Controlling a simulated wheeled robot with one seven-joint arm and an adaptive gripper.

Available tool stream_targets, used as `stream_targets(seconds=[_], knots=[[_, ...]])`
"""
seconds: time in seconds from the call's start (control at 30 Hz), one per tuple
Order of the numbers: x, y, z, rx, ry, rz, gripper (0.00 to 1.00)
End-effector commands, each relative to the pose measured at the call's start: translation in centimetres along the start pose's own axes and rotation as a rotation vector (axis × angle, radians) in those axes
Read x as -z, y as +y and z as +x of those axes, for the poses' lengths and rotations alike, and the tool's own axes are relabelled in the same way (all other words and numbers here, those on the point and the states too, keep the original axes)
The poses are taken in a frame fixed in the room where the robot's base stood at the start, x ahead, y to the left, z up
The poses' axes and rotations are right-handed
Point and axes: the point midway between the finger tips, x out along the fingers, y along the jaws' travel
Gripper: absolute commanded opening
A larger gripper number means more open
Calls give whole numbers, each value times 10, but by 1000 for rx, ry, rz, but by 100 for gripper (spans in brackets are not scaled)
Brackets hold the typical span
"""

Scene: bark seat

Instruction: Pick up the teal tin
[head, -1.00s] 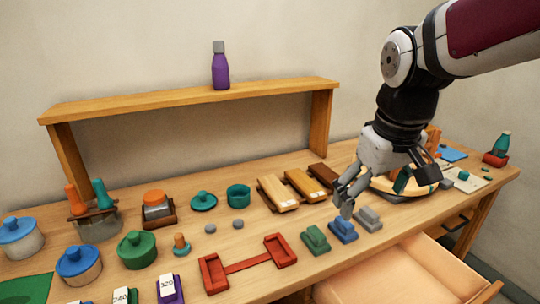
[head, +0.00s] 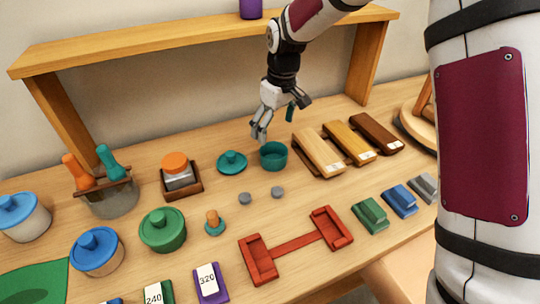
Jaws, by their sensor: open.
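The teal tin (head: 273,157) is a small round open container, standing upright on the table. A teal lid (head: 232,163) with a knob lies on the table just left of it. My gripper (head: 276,132) is open and empty, fingers pointing down, above and slightly behind the tin in the picture. One finger shows at the tin's upper left and the other at its upper right. I cannot tell the exact height of the fingers over the rim.
Wooden blocks (head: 319,153) stand close on the tin's right. Two grey pebbles (head: 261,195) lie in front. A red double-ended holder (head: 296,245) lies nearer. A wooden shelf (head: 200,40) spans the back, with a purple bottle (head: 250,8) on it.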

Motion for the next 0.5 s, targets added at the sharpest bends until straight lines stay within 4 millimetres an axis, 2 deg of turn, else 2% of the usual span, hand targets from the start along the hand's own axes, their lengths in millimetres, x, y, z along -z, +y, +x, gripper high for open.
stream_targets(seconds=[0.03, 0.2, 0.5], knots=[[-1, -1, 12, 3, -4, 0, 89], [-1, 0, 40, 2, -4, 1, 89], [-3, 0, 61, 0, -3, 1, 89]])
